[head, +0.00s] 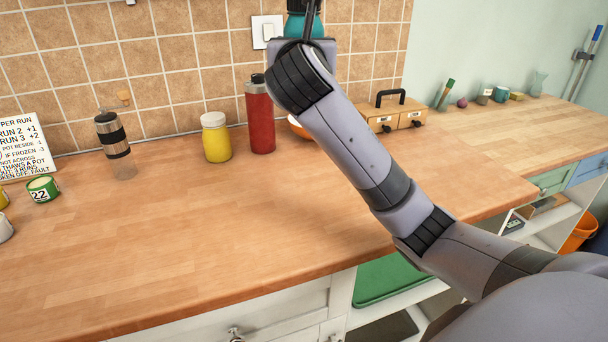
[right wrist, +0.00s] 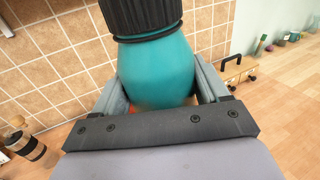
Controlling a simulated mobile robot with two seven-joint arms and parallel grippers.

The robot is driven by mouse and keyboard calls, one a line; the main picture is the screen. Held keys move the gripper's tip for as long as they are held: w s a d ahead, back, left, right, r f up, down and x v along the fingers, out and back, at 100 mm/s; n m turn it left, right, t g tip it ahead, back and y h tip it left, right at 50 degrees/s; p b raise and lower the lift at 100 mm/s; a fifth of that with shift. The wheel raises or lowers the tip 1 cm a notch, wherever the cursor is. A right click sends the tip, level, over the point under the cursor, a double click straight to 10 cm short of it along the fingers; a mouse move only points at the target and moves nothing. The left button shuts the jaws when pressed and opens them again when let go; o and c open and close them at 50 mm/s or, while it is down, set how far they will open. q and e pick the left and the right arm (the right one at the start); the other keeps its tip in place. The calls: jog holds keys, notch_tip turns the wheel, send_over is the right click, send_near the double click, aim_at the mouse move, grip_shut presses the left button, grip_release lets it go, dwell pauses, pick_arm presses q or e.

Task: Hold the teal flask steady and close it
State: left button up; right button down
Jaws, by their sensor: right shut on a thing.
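The teal flask (right wrist: 155,70) is held in my right gripper (right wrist: 160,88), whose two grey fingers press on either side of its body. A black ridged cap (right wrist: 142,16) sits on the flask's neck; whether it is tight I cannot tell, and its top is cut off by the frame. In the head view the flask (head: 294,27) is at the top edge, raised in front of the tiled wall and partly hidden behind my right arm. My left gripper is in neither view.
A red bottle (head: 260,118), a yellow jar (head: 216,138) and a dark-banded bottle (head: 114,143) stand on the wooden counter (head: 190,220) by the wall. A wooden box with a black handle (head: 392,112) is further right.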

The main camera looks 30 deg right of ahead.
notch_tip(320, 180, down, 14)
jog(key=b, duration=0.2)
jog(key=shift+f, duration=0.25)
notch_tip(320, 180, down, 4)
jog(key=shift+f+b, duration=0.15)
jog(key=shift+b, duration=0.4)
jog(key=shift+f, duration=0.15)
grip_release()
jog(key=shift+f, duration=0.1)
